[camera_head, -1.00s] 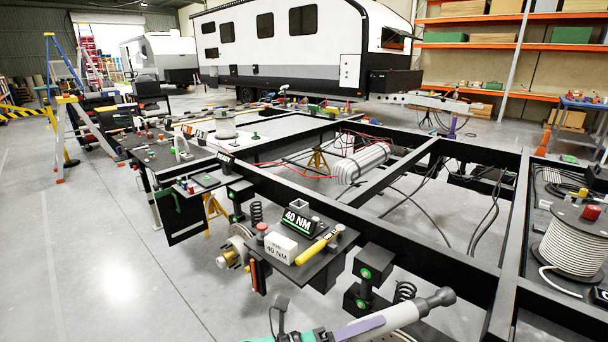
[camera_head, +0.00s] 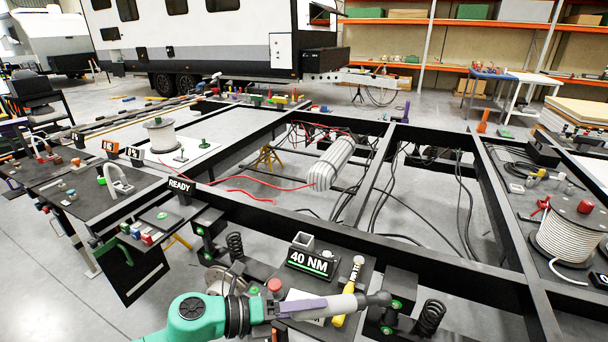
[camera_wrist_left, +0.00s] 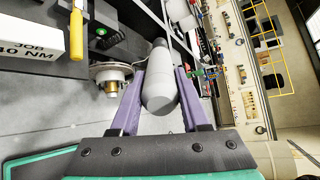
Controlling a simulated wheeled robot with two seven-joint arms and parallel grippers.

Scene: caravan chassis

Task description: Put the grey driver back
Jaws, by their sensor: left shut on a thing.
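The grey driver (camera_head: 340,305) has a light grey, rounded body and a darker grey knobbed end pointing right. My left gripper (camera_head: 302,307) is shut on it, with a purple finger showing along it. In the left wrist view the driver (camera_wrist_left: 160,86) lies between two purple fingers, clear of the floor behind it. In the head view it passes in front of the small black bench (camera_head: 362,268) with the 40 NM sign and hides part of it. My right gripper is not in view.
A yellow-handled tool (camera_head: 350,292) lies on the bench near the driver. A 40 NM sign (camera_head: 310,262), an open grey square holder (camera_head: 303,240) and a red knob (camera_head: 274,285) are there too. A black spring (camera_head: 430,317) stands right. Black chassis rails (camera_head: 450,262) run behind.

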